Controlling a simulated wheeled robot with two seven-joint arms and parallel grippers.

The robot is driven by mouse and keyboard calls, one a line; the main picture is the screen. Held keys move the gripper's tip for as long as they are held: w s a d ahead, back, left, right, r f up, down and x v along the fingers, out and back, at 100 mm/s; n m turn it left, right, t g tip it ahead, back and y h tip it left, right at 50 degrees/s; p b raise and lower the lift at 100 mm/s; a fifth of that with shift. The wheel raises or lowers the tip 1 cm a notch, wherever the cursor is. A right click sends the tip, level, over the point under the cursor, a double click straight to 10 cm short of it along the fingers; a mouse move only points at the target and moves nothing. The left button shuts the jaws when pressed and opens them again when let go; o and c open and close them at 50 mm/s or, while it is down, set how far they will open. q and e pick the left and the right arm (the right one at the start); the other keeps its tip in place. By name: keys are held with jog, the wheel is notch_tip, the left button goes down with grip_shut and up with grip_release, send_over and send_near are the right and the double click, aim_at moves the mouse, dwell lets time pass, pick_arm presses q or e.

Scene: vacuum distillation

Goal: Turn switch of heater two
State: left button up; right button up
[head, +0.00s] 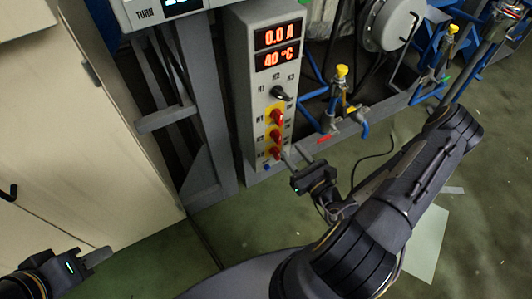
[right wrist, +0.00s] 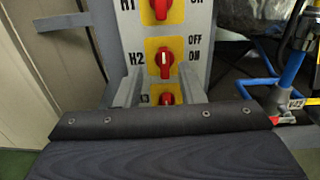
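The heater control box (head: 268,90) stands upright with a column of red rotary switches on yellow plates. In the right wrist view the switch of heater two (right wrist: 164,58), marked H2 with OFF and ON beside it, has its white mark upright. It is the middle red switch (head: 275,135) in the head view. My right gripper (right wrist: 163,80) is open and empty; its fingers show either side of the column, below H2 and around the H3 switch (right wrist: 167,99) in the picture. Contact cannot be told. My left gripper (head: 88,253) is low at left, apparently open and empty.
The H1 switch (right wrist: 160,9) is above H2. Blue pipes with a yellow-topped valve (head: 341,72) stand right of the box. A beige cabinet (head: 75,130) stands left.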

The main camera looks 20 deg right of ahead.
aim_at(280, 138)
jog(key=shift+m+h, duration=0.3)
jog(key=w, duration=0.5)
jog(key=w+f, duration=0.1)
jog(key=w, duration=0.1)
jog(key=shift+w+a+b, duration=0.2)
jog(key=shift+w+b, duration=0.1)
jog(key=shift+b, duration=0.1)
grip_shut()
